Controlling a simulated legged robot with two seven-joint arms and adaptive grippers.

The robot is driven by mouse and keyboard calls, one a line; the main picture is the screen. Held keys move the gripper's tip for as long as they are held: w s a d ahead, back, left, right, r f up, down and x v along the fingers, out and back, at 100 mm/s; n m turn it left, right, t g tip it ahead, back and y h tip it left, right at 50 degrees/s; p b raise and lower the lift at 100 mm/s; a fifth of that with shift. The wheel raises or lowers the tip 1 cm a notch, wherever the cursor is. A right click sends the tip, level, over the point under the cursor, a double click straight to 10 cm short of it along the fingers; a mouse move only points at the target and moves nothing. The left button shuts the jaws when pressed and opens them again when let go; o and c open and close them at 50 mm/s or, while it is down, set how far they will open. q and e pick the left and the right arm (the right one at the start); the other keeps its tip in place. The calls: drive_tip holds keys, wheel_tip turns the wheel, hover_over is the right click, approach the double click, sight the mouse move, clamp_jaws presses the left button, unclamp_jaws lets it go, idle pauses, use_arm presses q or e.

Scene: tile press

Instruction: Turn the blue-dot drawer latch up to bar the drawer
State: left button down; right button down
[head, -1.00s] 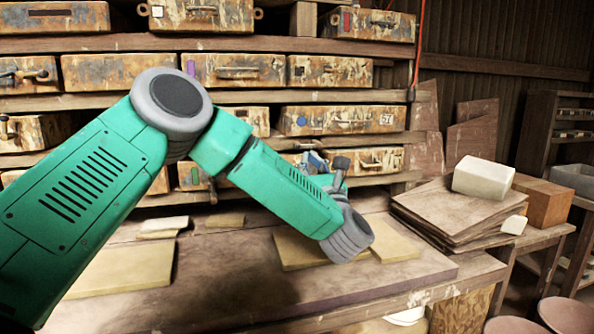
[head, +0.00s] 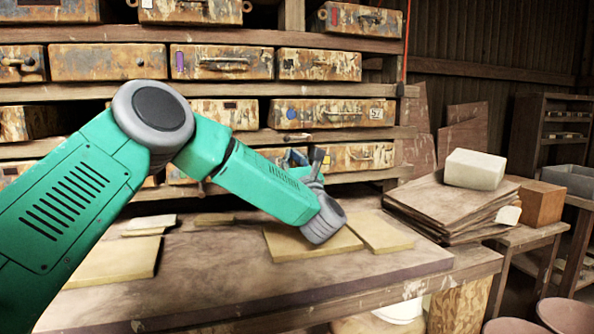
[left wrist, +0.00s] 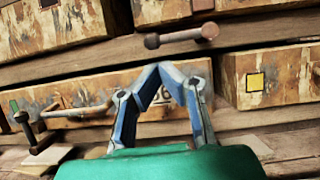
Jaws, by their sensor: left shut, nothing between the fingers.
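The blue-dot drawer (head: 330,116) is a rusty, paint-worn box on the middle shelf, with a round blue dot at its left and a handle. It looks closed. A pale bar (head: 296,137), perhaps its latch, lies about level on the shelf edge below the dot. My left gripper (head: 290,156) is just below that edge, shut and empty. In the left wrist view, the blue fingers (left wrist: 161,68) meet at their tips. A rusty knobbed latch (left wrist: 180,37) lies nearly level just above the tips in the picture; whether they touch is unclear. My right gripper is not in view.
A yellow-marked drawer (left wrist: 280,80) is right of the fingers. The workbench (head: 210,285) holds flat yellow tiles (head: 285,244). Stacked boards (head: 440,208) with a white block (head: 474,169) stand at right.

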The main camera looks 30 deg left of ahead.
use_arm(q)
drive_tip(key=x, duration=0.2)
drive_tip(key=shift+a, duration=0.35)
drive_tip(key=shift+d+r+m, duration=0.1)
drive_tip(key=shift+r+m, duration=0.05)
drive_tip(key=shift+m, duration=0.25)
